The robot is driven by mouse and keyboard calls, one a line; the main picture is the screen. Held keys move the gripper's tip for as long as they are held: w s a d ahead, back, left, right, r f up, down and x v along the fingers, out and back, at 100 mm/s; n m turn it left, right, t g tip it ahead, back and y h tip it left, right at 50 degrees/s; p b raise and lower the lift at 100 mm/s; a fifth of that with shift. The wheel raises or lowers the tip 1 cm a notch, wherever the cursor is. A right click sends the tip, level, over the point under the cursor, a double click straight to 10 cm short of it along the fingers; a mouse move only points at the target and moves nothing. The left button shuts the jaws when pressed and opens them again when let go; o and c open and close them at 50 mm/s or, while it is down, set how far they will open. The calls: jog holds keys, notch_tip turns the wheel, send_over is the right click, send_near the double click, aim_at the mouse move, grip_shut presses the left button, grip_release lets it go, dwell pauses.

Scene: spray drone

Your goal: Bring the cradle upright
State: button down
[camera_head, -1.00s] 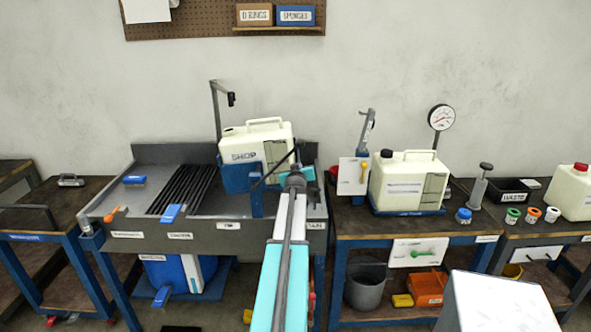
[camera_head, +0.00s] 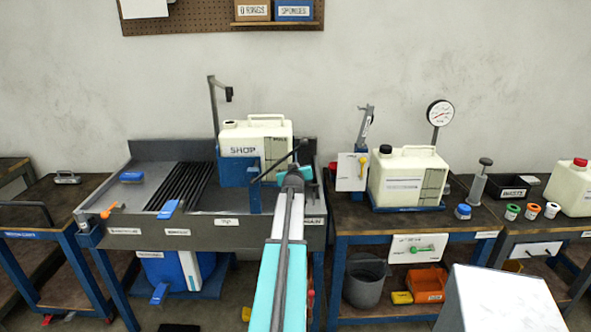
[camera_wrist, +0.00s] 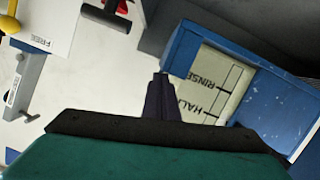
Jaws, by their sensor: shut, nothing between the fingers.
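The blue cradle (camera_head: 233,172) stands on the grey sink bench and holds the white SHOP jug (camera_head: 238,140). Cradle and jug look upright and level in the head view. In the wrist view the cradle's blue frame (camera_wrist: 275,105) surrounds the jug's scale strip (camera_wrist: 222,85), marked RINSE and HALF. My gripper (camera_wrist: 161,76) is shut and empty, its tips close beside the frame's edge. I cannot tell whether they touch it. In the head view my arm reaches to the cradle's right side and hides the fingertips.
The slotted grey sink bench (camera_head: 135,190) has a bent post (camera_head: 213,110) behind the cradle. On the right bench stand another white jug (camera_head: 400,185), a gauge (camera_head: 440,113) and a white panel with a yellow handle (camera_head: 351,171).

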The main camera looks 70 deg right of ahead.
jog(key=shift+a+f, duration=0.2)
jog(key=shift+f, duration=0.2)
jog(key=r+v, duration=0.1)
jog(key=v, duration=0.8)
jog(key=shift+s+a+b, duration=0.15)
jog(key=shift+s+b, duration=0.25)
dwell(0.5)
